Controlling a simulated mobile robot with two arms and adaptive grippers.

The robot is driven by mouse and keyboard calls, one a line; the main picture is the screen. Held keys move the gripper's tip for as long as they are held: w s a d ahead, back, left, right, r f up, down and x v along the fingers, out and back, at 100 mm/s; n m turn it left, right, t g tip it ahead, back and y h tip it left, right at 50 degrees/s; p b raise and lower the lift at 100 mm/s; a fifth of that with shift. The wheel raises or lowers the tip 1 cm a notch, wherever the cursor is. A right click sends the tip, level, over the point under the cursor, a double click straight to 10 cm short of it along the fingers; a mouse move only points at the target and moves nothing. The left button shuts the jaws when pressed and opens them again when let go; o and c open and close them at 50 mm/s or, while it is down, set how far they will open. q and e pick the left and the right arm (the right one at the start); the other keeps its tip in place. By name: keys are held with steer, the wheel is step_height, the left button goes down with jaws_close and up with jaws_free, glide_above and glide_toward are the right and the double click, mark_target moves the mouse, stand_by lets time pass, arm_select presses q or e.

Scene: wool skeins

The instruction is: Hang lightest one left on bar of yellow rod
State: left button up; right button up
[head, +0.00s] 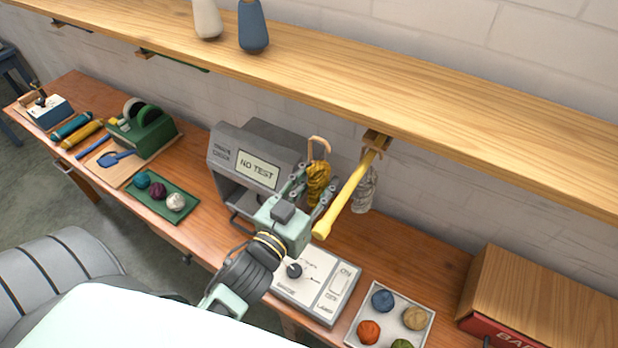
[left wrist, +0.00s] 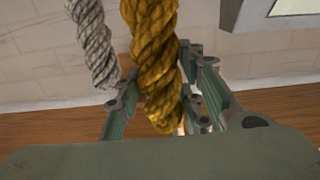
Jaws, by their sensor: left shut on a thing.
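The yellow rod (head: 345,196) juts out toward me from a wooden bracket under the shelf. A pale grey twisted skein (head: 364,190) hangs by the rod's far part; it also shows at the upper left of the left wrist view (left wrist: 94,42). My left gripper (head: 317,188) is shut on a mustard-yellow skein (head: 318,178), just left of the rod. A tan hook (head: 319,144) rises from the skein's top. In the left wrist view the mustard skein (left wrist: 154,60) hangs upright between the fingers. My right gripper is not in view.
The wooden shelf (head: 440,110) runs above the workbench. A grey "NO TEST" machine (head: 232,192) stands left of my gripper, a control box (head: 318,283) below it. Wool balls lie in a green tray (head: 180,213) and a white tray (head: 391,338).

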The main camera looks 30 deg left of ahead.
arm_select(q)
steer(key=shift+s+d+b, duration=0.15)
steer(key=shift+d+b, duration=1.1)
steer(key=shift+d, duration=2.75)
steer(key=shift+d+f+b, duration=0.15)
steer(key=shift+f+b, duration=0.4)
steer(key=shift+f, duration=0.1)
steer(key=shift+f+b, duration=0.45)
steer(key=shift+f, duration=0.1)
steer(key=o, duration=1.2)
